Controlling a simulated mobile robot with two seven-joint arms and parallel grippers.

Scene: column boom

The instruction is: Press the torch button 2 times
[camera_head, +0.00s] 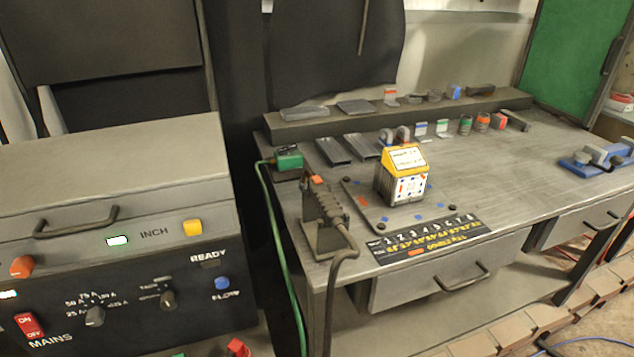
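A welding torch with a ribbed dark handle (331,211) rests in a metal stand at the near left corner of the steel workbench (480,175). A small orange button (317,180) shows on the torch near its upper end. A dark cable runs from the torch's lower end down over the bench's front edge. Neither of my grippers is in the picture, and nothing touches the torch.
A power unit (100,240) with knobs and switches stands left of the bench. A green clamp (289,160) with a green cable grips the bench's left edge. Right of the torch are a yellow-topped box (402,177) and a numbered strip (430,236). A blue tool (600,157) lies far right.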

